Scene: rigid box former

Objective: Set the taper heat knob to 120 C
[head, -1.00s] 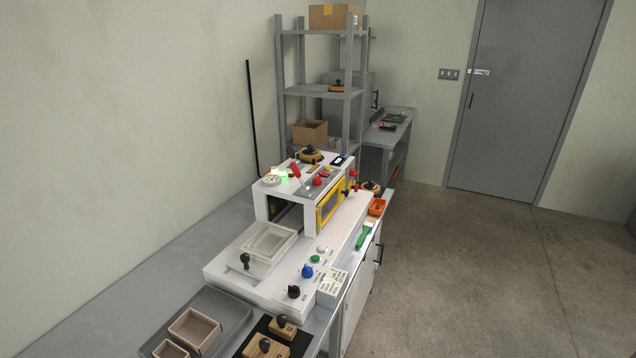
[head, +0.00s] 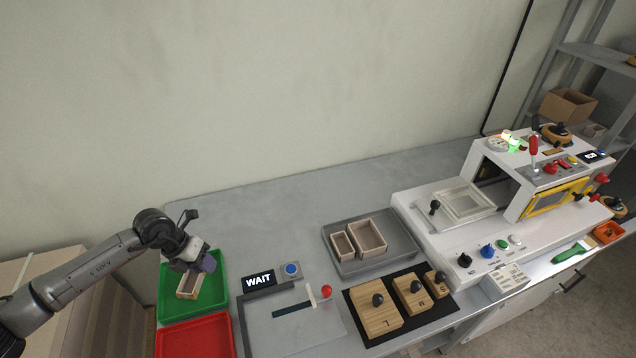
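The white box forming machine (head: 425,222) stands on the right of the bench. On its front panel are a black knob (head: 465,260) and a blue knob (head: 487,251). The labels beside them are too small to read, so I cannot tell which one is the taper heat knob or its setting. My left gripper (head: 197,266) is at the lower left, over the green tray (head: 215,303), far from the knobs. A small open box (head: 189,287) is under or at its fingers; whether they grip it I cannot tell. My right gripper is out of view.
A red tray (head: 195,338) lies in front of the green one. A WAIT display (head: 258,282) and blue button (head: 292,269) are beside them. Wooden blocks with black handles (head: 378,316) and a grey tray (head: 350,268) with two boxes lie before the machine. The bench behind is clear.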

